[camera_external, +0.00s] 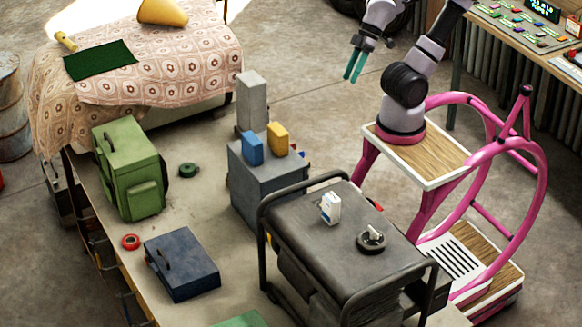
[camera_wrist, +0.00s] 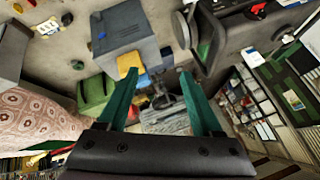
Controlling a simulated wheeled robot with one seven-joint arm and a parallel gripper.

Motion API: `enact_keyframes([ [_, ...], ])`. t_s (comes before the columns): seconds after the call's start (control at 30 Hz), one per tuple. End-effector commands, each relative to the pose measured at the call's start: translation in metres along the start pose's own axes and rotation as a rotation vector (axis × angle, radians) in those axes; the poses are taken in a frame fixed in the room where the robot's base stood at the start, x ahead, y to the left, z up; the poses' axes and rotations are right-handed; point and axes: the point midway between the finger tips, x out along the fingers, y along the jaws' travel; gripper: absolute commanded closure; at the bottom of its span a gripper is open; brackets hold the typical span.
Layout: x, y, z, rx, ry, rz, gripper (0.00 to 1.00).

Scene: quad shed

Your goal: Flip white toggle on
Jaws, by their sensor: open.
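A small upright white block with a blue mark (camera_external: 330,207) stands on the top of the black cart (camera_external: 335,262). Beside it, on the same top, sits a round black base with a short white lever (camera_external: 373,234); this looks like the white toggle, but its setting is too small to tell. My gripper (camera_external: 353,78) hangs high behind the cart, well away from both, teal fingers pointing down. In the wrist view my gripper (camera_wrist: 159,76) shows its fingers spread with nothing between them. I cannot make out the toggle in that view.
A grey cabinet (camera_external: 268,182) with a blue block (camera_external: 252,148) and a yellow block (camera_external: 278,138) on it stands left of the cart. A green bag (camera_external: 140,165) and a dark blue box (camera_external: 182,265) lie further left. A control desk (camera_external: 520,30) is at the back right.

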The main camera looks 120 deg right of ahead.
Motion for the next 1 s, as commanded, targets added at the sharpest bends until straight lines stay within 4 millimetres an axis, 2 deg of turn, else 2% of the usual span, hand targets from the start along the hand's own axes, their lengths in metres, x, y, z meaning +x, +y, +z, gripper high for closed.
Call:
enact_keyframes([
  [0.03,0.0,0.0,0.0,0.0,0.0,0.0,0.45],
  [0.17,-0.006,-0.003,-0.005,-0.001,0.003,-0.001,0.95],
  [0.2,-0.011,-0.005,-0.008,0.0,0.003,-0.002,1.0],
  [0.37,-0.044,-0.02,-0.028,-0.006,0.002,-0.001,1.0],
  [0.4,-0.036,-0.018,-0.023,-0.06,-0.031,0.007,1.0],
  [0.67,-0.011,-0.014,-0.016,-0.424,-0.195,0.056,1.0],
  [1.0,0.034,-0.014,-0.011,-1.094,-0.461,0.144,1.0],
])
